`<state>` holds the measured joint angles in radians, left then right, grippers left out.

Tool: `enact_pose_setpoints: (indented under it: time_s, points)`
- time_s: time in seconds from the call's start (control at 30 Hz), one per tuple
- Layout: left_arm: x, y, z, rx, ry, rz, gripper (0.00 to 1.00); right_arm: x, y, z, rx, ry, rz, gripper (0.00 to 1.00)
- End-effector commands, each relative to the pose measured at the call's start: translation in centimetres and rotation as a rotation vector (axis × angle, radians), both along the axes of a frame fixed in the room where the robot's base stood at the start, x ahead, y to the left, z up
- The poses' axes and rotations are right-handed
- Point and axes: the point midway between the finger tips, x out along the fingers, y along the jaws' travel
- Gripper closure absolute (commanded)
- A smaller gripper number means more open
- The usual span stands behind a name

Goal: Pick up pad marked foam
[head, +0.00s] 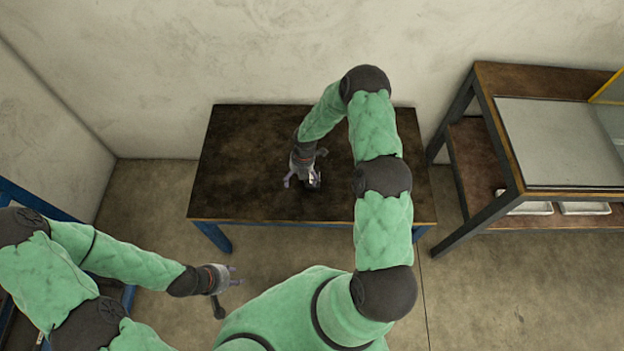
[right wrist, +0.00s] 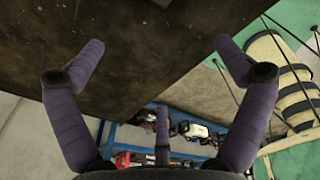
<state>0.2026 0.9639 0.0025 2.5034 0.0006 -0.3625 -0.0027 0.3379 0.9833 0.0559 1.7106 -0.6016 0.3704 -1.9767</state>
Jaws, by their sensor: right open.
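No pad marked foam can be made out in either view. My right gripper (head: 305,174) is over the dark brown table (head: 245,150) in the head view. In the right wrist view its purple-grey fingers (right wrist: 160,45) are spread wide with nothing between them, and the dark table surface fills the upper left behind them. A small dark shape beside this gripper in the head view is too small to tell from its fingers. My left gripper (head: 229,284) is low at the left, in front of the table, with its fingers apart and empty.
A workbench (head: 490,85) with a light grey top panel (head: 560,145) and a lower shelf with white trays (head: 585,208) stands at the right. A blue rack (right wrist: 130,140) with several items shows in the right wrist view. The visible tabletop looks mostly bare.

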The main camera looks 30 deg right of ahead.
Motion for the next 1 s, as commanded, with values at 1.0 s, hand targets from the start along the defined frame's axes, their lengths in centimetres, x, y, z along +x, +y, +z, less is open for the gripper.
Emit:
enact_pose_setpoints:
  time_s: [1.0]
  points:
    - [0.0, 0.0, -2.3, 0.000, 0.000, 0.000, 0.60, 3.1, -5.9, -6.8, -0.126, -0.019, 0.431, 0.00]
